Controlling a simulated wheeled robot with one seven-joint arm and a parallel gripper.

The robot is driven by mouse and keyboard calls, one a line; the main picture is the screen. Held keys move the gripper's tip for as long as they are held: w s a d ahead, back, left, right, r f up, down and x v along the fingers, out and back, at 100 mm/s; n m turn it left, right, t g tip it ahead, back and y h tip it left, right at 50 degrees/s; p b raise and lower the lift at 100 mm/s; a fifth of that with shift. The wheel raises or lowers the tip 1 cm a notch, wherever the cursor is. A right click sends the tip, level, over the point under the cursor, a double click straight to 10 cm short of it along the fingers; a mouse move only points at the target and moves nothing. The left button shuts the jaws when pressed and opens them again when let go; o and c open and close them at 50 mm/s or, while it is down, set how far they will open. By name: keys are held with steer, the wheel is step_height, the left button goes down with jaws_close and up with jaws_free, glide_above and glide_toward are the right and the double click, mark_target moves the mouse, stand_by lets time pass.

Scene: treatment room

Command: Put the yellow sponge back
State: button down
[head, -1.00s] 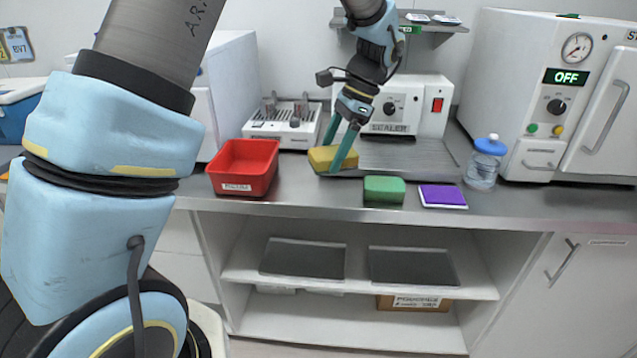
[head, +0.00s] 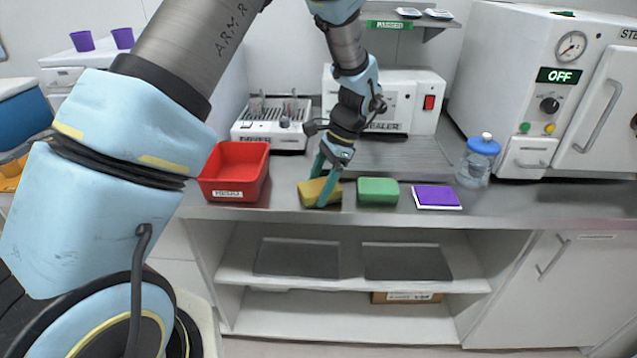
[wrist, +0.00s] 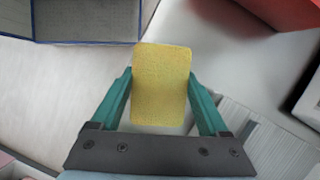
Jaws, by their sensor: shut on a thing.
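The yellow sponge (head: 322,193) is between the teal fingers of my gripper (head: 318,190), left of the green sponge (head: 378,190) at the counter's front. I cannot tell whether its underside touches the counter. In the wrist view the yellow sponge (wrist: 162,85) fills the space between both fingers of my gripper (wrist: 160,100), which is shut on it. The green sponge lies flat, with a purple pad (head: 437,196) with a white underside to its right.
A red bin (head: 232,192) stands left of the yellow sponge. A dryer rack (head: 270,132) and a sealer (head: 425,105) stand behind. A blue-capped bottle (head: 478,165) and a steriliser (head: 550,100) are at the right. Open shelves (head: 350,285) lie below the counter.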

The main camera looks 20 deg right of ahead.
steer(key=shift+f, duration=0.15)
jaws_free()
steer(key=b+v, duration=0.4)
steer(key=v, duration=0.8)
steer(key=w+a+n+h, duration=0.3)
steer(key=a+n, duration=0.6)
steer(key=a, duration=1.2)
steer(key=s+a+f+n+h, duration=0.1)
steer(key=s+a+n, duration=0.2)
steer(key=a, duration=0.3)
steer(key=s+a+f+n+t, duration=0.1)
steer(key=s+a+f+n, duration=0.1)
steer(key=a+n, duration=0.3)
steer(key=s+a, duration=0.1)
steer(key=a, duration=0.1)
steer(key=shift+s+a+h, duration=0.35)
steer(key=shift+s+h, duration=0.05)
